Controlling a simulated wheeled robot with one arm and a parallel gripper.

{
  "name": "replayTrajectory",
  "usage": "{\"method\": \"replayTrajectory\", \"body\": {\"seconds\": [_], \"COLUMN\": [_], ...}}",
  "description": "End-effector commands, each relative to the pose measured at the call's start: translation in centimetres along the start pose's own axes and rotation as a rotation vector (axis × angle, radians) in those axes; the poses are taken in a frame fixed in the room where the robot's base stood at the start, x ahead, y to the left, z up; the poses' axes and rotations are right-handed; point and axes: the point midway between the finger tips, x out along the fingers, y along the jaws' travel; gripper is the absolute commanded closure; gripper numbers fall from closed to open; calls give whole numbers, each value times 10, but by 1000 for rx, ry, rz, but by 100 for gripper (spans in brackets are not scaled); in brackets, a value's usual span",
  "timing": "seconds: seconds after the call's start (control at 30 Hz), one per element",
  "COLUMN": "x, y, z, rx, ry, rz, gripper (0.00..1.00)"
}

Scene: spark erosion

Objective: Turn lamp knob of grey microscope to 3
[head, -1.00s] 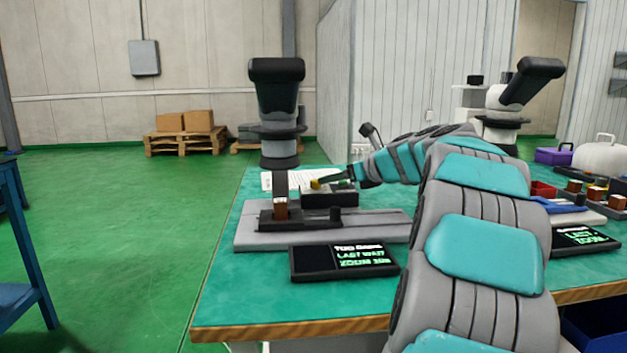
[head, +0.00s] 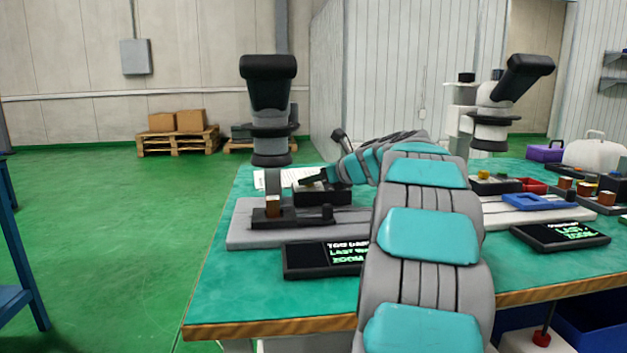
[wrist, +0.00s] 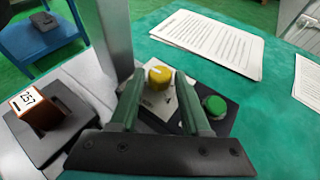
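The grey microscope (head: 270,95) stands at the left end of the bench, with a dark head and a pale grey base (head: 240,236). Its black control box (head: 322,195) sits behind the stage. In the wrist view a yellow round knob (wrist: 160,75) with a small dark mark stands on a pale scale plate (wrist: 158,103), whose numbers I cannot read. A green knob (wrist: 214,105) is to its right. My gripper (wrist: 160,76) is open, its green fingers on either side of the yellow knob with visible gaps. In the head view the knob is hidden by my gripper (head: 308,181).
The microscope's column (wrist: 112,35) rises close left of my fingers. A labelled brown block (wrist: 38,108) sits on the stage. A display (head: 322,258) in front reads "TOO DARK". Printed sheets (wrist: 208,42) lie behind. A white microscope (head: 495,105) stands right.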

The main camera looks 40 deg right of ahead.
Motion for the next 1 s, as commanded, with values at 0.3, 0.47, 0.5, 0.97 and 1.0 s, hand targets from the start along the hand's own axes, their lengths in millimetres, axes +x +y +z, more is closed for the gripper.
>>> {"method": "replayTrajectory", "body": {"seconds": [0.3,0.47,0.5,0.97,1.0], "x": [0,0,0,-1,-2], "y": [0,0,0,4,5], "z": [0,0,0,5,6], "rx": [0,0,0,20,26], "ry": [0,0,0,1,0], "rz": [0,0,0,-43,-57], "gripper": [90,100,100,100,100]}}
